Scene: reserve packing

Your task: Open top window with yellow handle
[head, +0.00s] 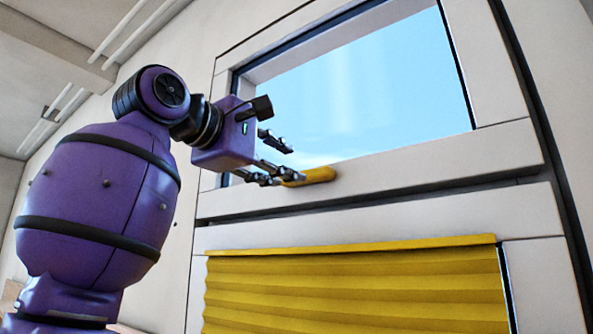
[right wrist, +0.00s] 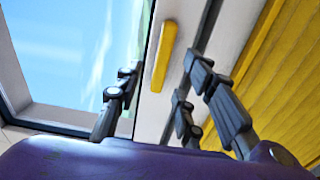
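The top window (head: 430,172) has a white frame around a pane showing blue sky. It looks closed in the head view. Its yellow handle (head: 318,175) is a short bar lying along the bottom rail of the frame. My right gripper (head: 291,161) is at the handle's left end, fingers apart. In the right wrist view the yellow handle (right wrist: 164,56) shows ahead, in the gap between the fingers of the right gripper (right wrist: 160,85). The fingers are open and empty; I cannot tell whether one touches the handle. My left gripper is not in view.
Below the top window, a lower window is covered by a yellow pleated blind (head: 350,290). A white rail (head: 400,215) separates the two. Pipes (head: 130,30) run along the ceiling at the upper left. The space right of the handle is clear.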

